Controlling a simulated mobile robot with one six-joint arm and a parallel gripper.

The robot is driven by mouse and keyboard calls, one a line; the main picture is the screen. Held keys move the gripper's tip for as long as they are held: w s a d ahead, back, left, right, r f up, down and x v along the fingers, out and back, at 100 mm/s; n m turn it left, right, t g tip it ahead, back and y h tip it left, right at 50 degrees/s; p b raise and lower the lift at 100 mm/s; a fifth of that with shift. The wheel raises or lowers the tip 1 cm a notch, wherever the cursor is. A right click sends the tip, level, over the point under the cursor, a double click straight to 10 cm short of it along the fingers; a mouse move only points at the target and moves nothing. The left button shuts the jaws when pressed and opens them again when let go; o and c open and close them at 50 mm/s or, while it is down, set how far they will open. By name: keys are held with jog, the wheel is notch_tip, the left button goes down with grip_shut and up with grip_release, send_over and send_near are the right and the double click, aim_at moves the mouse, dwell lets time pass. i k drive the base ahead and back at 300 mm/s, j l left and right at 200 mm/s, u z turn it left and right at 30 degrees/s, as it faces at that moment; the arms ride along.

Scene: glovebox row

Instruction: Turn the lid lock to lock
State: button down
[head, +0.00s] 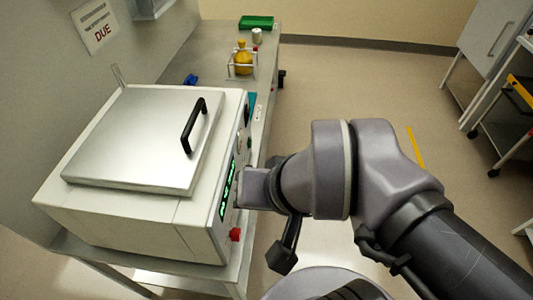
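A white boxy machine (150,222) with a flat metal lid (145,140) stands on a bench at the left. The lid is down and has a black handle (194,126). The machine's front panel faces right, with a green lit display (228,190), a red knob (235,235) and dark round parts higher up. My gripper (247,189) is close against this panel, just right of the display. Its fingertips are hidden by the wrist and the steep angle, so I cannot tell whether they touch or grip anything. I cannot make out the lid lock; the gripper may cover it.
Farther along the bench are a yellow flask (243,58) in a wire rack, a white jar (256,36), a green tray (256,22) and a blue item (190,80). A cart (508,110) and a cabinet (490,40) stand at the right. Open floor lies between.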

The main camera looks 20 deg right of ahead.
aim_at(235, 234)
jog(key=k+l+u, duration=0.15)
jog(key=u, duration=0.35)
jog(key=k+j+u, duration=0.25)
jog(key=k+j, duration=0.1)
